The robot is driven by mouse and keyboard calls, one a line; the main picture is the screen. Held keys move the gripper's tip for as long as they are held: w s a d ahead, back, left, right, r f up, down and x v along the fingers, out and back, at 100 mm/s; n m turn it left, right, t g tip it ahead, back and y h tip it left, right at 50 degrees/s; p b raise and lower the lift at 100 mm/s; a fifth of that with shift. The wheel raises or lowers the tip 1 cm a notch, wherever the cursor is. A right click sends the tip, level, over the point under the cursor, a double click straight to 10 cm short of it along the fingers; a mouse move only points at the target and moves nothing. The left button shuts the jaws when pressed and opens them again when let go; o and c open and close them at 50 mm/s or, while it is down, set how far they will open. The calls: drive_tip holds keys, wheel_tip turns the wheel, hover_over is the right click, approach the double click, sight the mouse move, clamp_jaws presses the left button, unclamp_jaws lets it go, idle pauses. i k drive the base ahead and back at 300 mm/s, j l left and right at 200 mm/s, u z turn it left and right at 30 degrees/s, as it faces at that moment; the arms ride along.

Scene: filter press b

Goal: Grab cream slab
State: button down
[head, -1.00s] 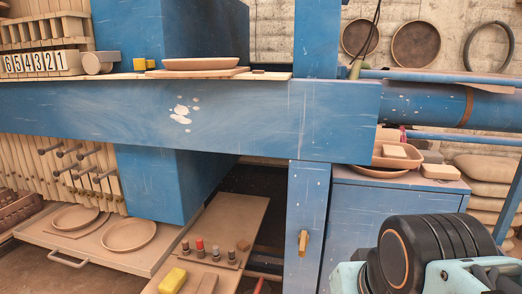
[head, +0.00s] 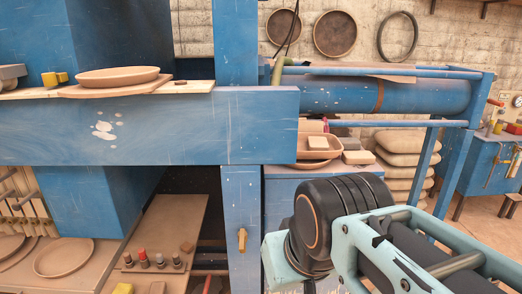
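Two cream slabs lie on the blue cabinet behind the press beam. One small cream slab (head: 318,143) sits in a tan dish (head: 302,153). A second cream slab (head: 358,157) lies just right of the dish, on the cabinet top. I cannot tell which one the task names. My arm fills the lower right, with its black round joint in front of the cabinet. My gripper's fingers are not visible.
The blue beam (head: 150,128) crosses the left and middle, with a blue post (head: 242,215) below it. A blue cylinder (head: 420,96) and rails run above the slabs. Stacked sacks (head: 405,145) stand to the right. A plate (head: 118,77) rests on the beam.

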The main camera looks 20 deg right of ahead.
sight(349, 158)
drive_tip(key=i+l, duration=0.15)
drive_tip(key=l, duration=0.25)
drive_tip(key=i+l, duration=0.1)
drive_tip(key=l, duration=0.25)
drive_tip(key=i+l, duration=0.15)
drive_tip(key=l, duration=0.25)
drive_tip(key=i+l+u, duration=0.1)
drive_tip(key=l, duration=0.25)
drive_tip(key=i+l, duration=0.15)
drive_tip(key=l, duration=0.25)
drive_tip(key=i+l, duration=0.1)
drive_tip(key=l, duration=0.3)
drive_tip(key=i+l, duration=0.1)
drive_tip(key=l, duration=0.3)
drive_tip(key=i+j+u, duration=0.05)
